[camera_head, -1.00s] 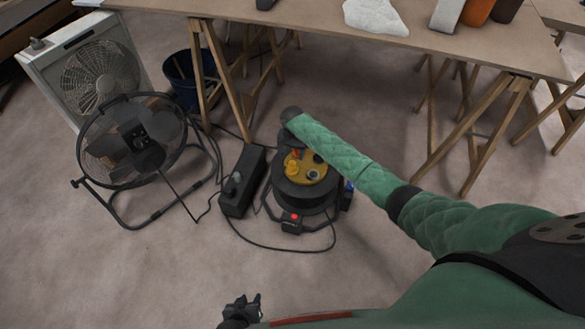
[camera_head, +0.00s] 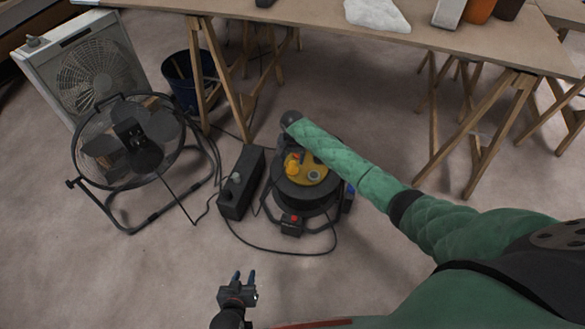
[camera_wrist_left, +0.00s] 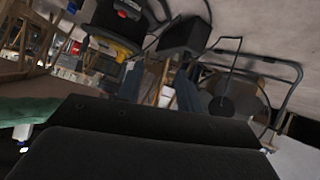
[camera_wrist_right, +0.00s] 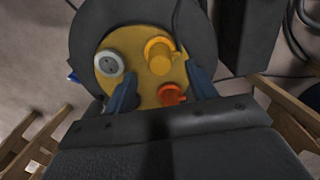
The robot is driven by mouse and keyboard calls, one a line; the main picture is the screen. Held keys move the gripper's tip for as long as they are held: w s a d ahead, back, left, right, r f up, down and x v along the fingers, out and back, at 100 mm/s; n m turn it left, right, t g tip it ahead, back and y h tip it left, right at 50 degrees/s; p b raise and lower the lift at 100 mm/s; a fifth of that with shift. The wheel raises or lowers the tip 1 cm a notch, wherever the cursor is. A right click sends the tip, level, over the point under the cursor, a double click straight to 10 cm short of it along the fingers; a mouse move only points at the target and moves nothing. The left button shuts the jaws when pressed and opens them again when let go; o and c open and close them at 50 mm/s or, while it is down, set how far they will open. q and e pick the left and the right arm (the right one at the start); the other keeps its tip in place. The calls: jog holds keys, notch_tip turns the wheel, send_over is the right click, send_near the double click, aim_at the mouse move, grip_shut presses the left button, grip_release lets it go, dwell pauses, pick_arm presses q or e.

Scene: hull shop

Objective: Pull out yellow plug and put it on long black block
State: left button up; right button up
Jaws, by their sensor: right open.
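The yellow plug (camera_head: 292,168) sits in the yellow top face of a black cable reel (camera_head: 306,194). In the right wrist view the yellow plug (camera_wrist_right: 160,56) stands just beyond and between the fingertips of my right gripper (camera_wrist_right: 163,86), which is open and empty. In the head view my right forearm reaches over the reel and its fingers are hidden. The long black block (camera_head: 241,188) lies on the floor just left of the reel, with a grey plug or knob on it. My left gripper (camera_head: 244,277) is open and empty near the bottom edge, well short of the block.
An orange-red plug (camera_wrist_right: 172,94) and a grey socket (camera_wrist_right: 108,64) are close to the yellow plug. A floor fan (camera_head: 135,145), a box fan (camera_head: 85,70) and a dark bucket (camera_head: 185,85) stand left. Cables lie on the floor. A trestle table (camera_head: 300,12) is behind.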

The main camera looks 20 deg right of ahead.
aim_at(292, 163)
jog(key=shift+f+b, duration=0.65)
jog(key=shift+b, duration=0.1)
jog(key=shift+f, duration=1.45)
pick_arm(q)
jog(key=w+r+t+h, duration=0.1)
jog(key=w+r+t, duration=0.4)
jog(key=r, duration=0.9)
jog(key=shift+x, duration=1.1)
pick_arm(e)
jog(key=shift+f, duration=0.55)
pick_arm(q)
jog(key=shift+r+p, duration=0.9)
jog(key=shift+r, duration=0.35)
pick_arm(e)
grip_shut()
pick_arm(q)
jog(key=shift+r, duration=0.1)
pick_arm(e)
jog(key=shift+r, duration=0.1)
